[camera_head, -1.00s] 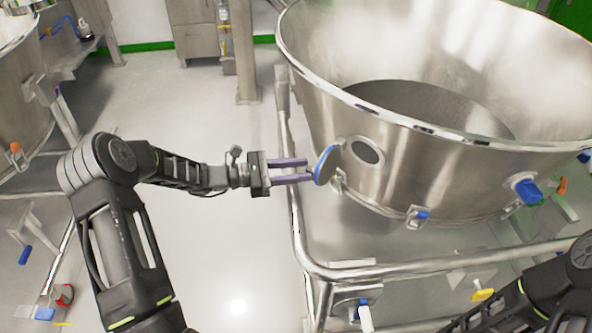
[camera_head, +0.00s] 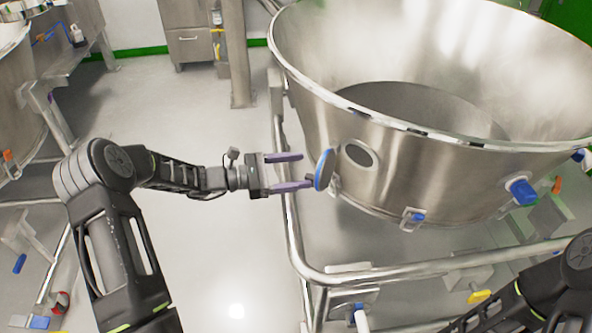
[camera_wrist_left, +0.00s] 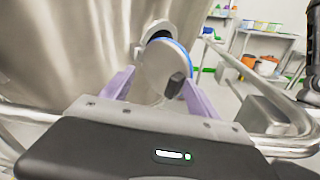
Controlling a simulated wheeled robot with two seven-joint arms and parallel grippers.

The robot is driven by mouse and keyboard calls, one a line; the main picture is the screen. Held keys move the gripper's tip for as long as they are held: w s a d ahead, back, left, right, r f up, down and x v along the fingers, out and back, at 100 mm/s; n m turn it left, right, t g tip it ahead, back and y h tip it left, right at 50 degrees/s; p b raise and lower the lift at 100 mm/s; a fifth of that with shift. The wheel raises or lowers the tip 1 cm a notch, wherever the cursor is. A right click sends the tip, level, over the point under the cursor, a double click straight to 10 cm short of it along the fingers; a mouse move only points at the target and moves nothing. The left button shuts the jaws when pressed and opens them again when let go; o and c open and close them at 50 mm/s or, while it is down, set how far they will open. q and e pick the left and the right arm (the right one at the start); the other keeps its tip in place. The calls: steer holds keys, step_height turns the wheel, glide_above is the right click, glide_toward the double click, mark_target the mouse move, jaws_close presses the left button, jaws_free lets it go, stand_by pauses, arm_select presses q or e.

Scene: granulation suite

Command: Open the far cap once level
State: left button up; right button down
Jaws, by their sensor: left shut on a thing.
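The far cap (camera_head: 325,168) is a round steel disc with a blue rim. It stands swung out from its round port (camera_head: 360,154) in the wall of the big steel bowl (camera_head: 420,165), and the port's opening shows. My left gripper (camera_head: 302,170) is at the cap's outer face, its purple fingers on either side of the cap's dark knob (camera_wrist_left: 176,86). The knob lies close to the right finger in the left wrist view, and the contact is hard to see. My right forearm shows at the lower right; its gripper is out of view.
A blue fitting (camera_head: 523,191) sits on the bowl's right side, and a blue-tabbed latch (camera_head: 412,219) is below the port. A steel tube frame (camera_head: 300,250) runs around the bowl.

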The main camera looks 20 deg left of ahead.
arm_select(q)
steer(key=shift+w+a+r, duration=0.2)
steer(key=shift+w, duration=0.05)
steer(key=v, duration=0.7)
steer(key=shift+s+a+f, duration=0.2)
steer(key=shift+s, duration=0.25)
steer(key=shift+c, duration=0.2)
